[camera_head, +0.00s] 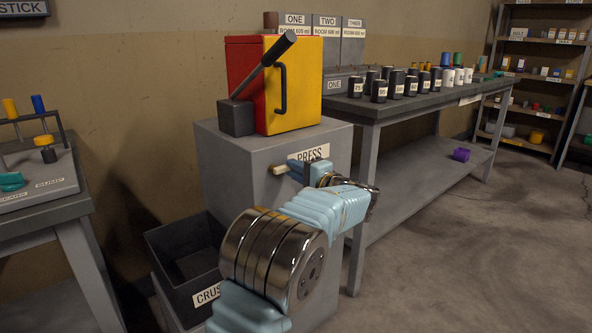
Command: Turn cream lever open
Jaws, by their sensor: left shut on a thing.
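The cream lever (278,169) sticks out to the left at the front of the grey press stand (233,160), just below the PRESS label (318,152). It lies nearly level. My left gripper (297,169) is shut on the lever. Its fingers and wrist hide the lever's right part and its pivot. My right gripper is not in view.
A red box with a yellow door (292,85) and a dark-gripped press handle (265,65) sit on the stand. A dark bin (185,262) stands at its left. A bench (415,104) with several small drums is at the right. Open floor lies at the lower right.

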